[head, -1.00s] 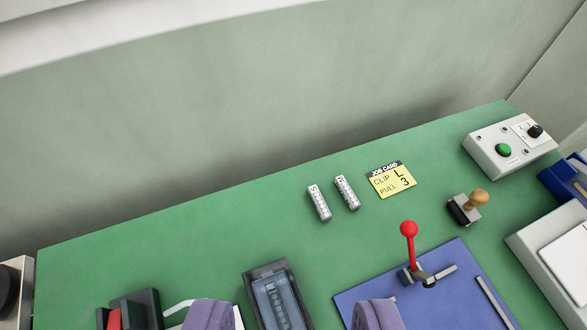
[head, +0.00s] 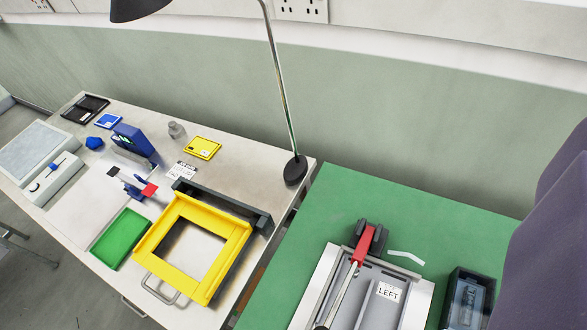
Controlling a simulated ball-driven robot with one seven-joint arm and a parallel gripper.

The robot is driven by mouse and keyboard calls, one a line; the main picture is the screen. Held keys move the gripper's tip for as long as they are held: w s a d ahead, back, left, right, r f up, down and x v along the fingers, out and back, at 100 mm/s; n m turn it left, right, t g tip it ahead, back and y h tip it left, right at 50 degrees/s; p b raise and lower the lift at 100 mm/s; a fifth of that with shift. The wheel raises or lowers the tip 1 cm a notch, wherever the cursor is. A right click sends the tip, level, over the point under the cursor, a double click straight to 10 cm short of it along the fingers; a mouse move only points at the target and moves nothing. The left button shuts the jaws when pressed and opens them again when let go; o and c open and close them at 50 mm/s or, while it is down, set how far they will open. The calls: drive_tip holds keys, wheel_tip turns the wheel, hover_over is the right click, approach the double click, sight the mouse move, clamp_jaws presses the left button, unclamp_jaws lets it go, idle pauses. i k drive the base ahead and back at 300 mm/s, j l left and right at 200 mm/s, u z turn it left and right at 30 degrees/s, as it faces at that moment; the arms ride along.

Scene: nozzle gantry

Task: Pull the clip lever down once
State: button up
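A red handle (head: 363,245) with a long metal bar sits on a pale grey fixture (head: 415,304) on the green bench at lower right. A label reading LEFT (head: 387,291) lies on this fixture. I cannot tell whether this handle is the clip lever. The red-ball lever on the blue board is out of view. My gripper (head: 553,205) shows as large purple parts along the right edge, to the right of the fixture and apart from it. Its fingertips are not clear, so its opening is hidden.
A dark box with a clear window (head: 467,300) stands right of the fixture. On the pale table (head: 290,212) at left are a yellow frame (head: 158,238), a green tray (head: 120,238), a blue device (head: 134,139) and a lamp (head: 294,169). A gap separates table and green bench (head: 320,215).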

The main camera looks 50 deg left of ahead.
sight(358, 255)
drive_tip(key=k+j+u, duration=0.1)
drive_tip(key=u, duration=0.3)
drive_tip(key=j+z, duration=0.4)
drive_tip(key=j, duration=0.25)
drive_tip(key=k+z, duration=0.1)
drive_tip(key=k, duration=0.75)
